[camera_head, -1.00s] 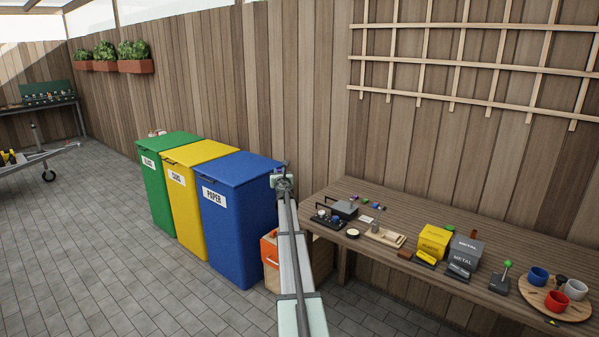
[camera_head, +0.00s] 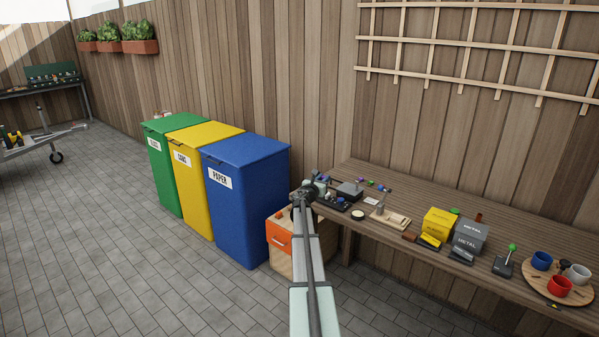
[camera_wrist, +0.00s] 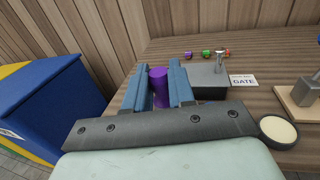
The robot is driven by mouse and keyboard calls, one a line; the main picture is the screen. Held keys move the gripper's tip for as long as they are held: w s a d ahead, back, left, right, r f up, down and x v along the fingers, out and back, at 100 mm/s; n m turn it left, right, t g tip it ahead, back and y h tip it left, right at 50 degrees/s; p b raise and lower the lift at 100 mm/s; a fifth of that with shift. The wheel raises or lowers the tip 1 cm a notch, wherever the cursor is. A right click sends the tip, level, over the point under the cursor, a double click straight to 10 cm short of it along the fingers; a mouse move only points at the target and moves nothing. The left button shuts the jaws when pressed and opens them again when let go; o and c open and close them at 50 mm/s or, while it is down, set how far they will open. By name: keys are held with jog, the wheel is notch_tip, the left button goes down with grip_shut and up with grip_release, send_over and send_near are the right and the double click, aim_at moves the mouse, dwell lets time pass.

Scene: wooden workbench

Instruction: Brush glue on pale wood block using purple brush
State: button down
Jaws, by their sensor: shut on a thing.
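My gripper (camera_head: 318,182) is over the left end of the workbench. In the wrist view, its two blue fingers (camera_wrist: 159,80) are shut on the purple brush (camera_wrist: 159,90), which shows as a purple cylinder between them. The brush's bristles are hidden. A round dark dish with cream-coloured contents (camera_wrist: 280,131), possibly the glue, sits right of the gripper; it also shows in the head view (camera_head: 358,214). The brush is apart from both.
A grey box (camera_wrist: 207,88) stands close to the right finger, beside a "GATE" card (camera_wrist: 243,80). Small coloured items lie behind. Yellow (camera_head: 439,222) and grey (camera_head: 471,236) boxes stand farther right. The blue paper bin (camera_head: 245,205) is left of the bench.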

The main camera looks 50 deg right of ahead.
jog(key=s+d+f+m+g, duration=0.1)
jog(key=s+m+g, duration=0.15)
jog(key=s, duration=0.65)
jog(key=s+d+f+m+g, duration=0.15)
jog(key=s+g, duration=0.25)
jog(key=s, duration=0.5)
jog(key=s+d+f+m+g, duration=0.1)
jog(key=s+m+g, duration=0.15)
jog(key=s, duration=0.65)
jog(key=s+d+r+m+g+y, duration=0.3)
jog(key=s+d+r+g, duration=0.2)
jog(key=s+d+g, duration=0.15)
jog(key=shift+t, duration=0.45)
jog(key=shift+w+d+f, duration=0.15)
jog(key=shift+f, duration=1.45)
jog(key=shift+w+d+f, duration=0.1)
jog(key=shift+d+f, duration=0.05)
jog(key=shift+f, duration=1.45)
jog(key=shift+w+f, duration=0.35)
jog(key=shift+f, duration=0.4)
jog(key=shift+w+d, duration=0.1)
jog(key=shift+w, duration=1.25)
jog(key=shift+s, duration=1.4)
jog(key=shift+s+r, duration=0.15)
jog(key=shift+r, duration=0.05)
notch_tip(320, 180, up, 8)
jog(key=shift+s+f, duration=0.15)
